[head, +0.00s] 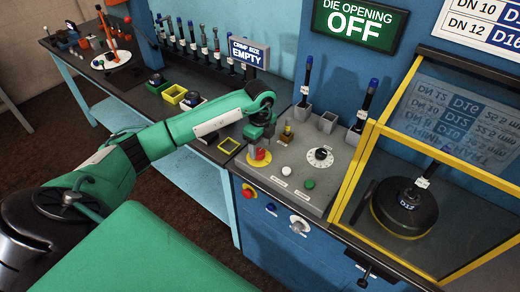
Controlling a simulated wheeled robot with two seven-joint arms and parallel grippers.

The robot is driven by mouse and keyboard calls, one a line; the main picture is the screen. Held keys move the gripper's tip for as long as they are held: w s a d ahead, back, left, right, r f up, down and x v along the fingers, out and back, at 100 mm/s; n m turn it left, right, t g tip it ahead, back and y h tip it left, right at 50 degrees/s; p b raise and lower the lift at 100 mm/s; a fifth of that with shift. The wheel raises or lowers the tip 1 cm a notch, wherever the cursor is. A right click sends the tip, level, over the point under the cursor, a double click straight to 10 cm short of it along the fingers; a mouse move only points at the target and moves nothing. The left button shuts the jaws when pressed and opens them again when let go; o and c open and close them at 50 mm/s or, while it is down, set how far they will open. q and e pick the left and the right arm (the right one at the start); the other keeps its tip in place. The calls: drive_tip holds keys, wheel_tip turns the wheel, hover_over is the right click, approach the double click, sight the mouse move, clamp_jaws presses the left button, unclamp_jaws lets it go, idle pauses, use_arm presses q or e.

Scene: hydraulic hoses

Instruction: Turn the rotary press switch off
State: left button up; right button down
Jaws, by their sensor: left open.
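A grey rotary switch (299,226) sits on a white plate on the blue cabinet's front; it looks like the press switch, but its setting is too small to read. A black-and-white dial (320,156) is on the grey control panel (300,200) above. My left arm reaches in from the left, and its gripper (258,140) points down just above a red knob on a yellow base (259,156). I cannot tell whether it touches the knob. The left gripper is open, with its fingertips small and partly hidden. My right gripper is out of view.
White and green buttons (309,183) lie right of the red knob. Tool holders stand behind. A yellow-framed clear guard (352,185) closes off the right side over a black die. A sign reads "DIE OPENING OFF" (353,22); another reads "CRIMP SIZE EMPTY" (246,54).

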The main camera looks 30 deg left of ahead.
sight(260, 152)
use_arm(q)
wheel_tip(260, 152, up, 12)
drive_tip(key=b, duration=0.2)
drive_tip(key=shift+b, duration=0.35)
drive_tip(key=shift+s+f, duration=0.1)
drive_tip(key=shift+f, duration=0.05)
